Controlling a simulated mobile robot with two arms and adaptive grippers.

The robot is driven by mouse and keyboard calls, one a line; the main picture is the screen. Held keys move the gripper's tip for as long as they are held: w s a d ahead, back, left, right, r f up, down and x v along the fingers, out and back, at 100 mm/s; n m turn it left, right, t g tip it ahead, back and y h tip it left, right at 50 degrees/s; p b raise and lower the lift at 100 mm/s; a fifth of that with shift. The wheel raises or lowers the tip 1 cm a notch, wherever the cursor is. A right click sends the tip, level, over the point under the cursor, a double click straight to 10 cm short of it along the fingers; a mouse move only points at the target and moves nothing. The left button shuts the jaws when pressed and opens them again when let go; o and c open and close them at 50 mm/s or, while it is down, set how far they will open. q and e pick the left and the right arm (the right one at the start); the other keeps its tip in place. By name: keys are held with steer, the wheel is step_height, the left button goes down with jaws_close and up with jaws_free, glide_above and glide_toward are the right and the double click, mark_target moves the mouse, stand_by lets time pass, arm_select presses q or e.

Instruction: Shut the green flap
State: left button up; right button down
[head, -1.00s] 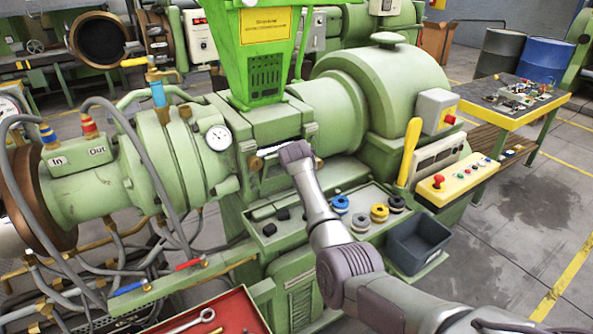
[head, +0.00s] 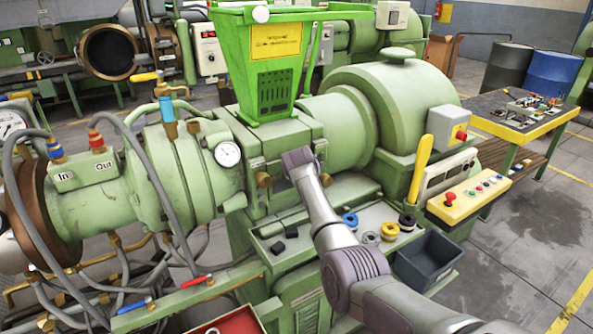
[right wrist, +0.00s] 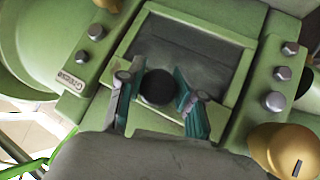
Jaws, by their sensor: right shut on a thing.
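The green flap lies on the front of the green extruder block under the hopper. In the head view my right gripper (head: 299,158) is against this front and hides most of it. In the right wrist view the flap (right wrist: 195,55) shows as a shaded panel inside a rectangular green frame. A round black knob (right wrist: 157,87) stands between the teal fingers of my right gripper (right wrist: 158,98), which is shut on it. I cannot tell whether the flap sits flush in its frame. My left gripper is not in view.
The green hopper (head: 268,65) stands directly above. A brass knob (head: 263,180) and a pressure gauge (head: 228,154) lie left of my gripper. Below is a shelf with spools (head: 389,231) and a dark bin (head: 428,260). Bolts (right wrist: 273,102) flank the frame.

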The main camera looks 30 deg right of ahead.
steer(key=shift+w+r+t, duration=0.25)
steer(key=shift+r+t, duration=0.05)
steer(key=shift+r, duration=0.5)
steer(key=c, duration=0.8)
jaws_free()
steer(key=shift+c, duration=0.2)
steer(key=shift+o, duration=0.4)
steer(key=shift+w+f, duration=0.1)
steer(key=shift+a, duration=0.15)
steer(key=shift+f, duration=0.3)
steer(key=v, duration=1.2)
steer(key=shift+r, duration=0.15)
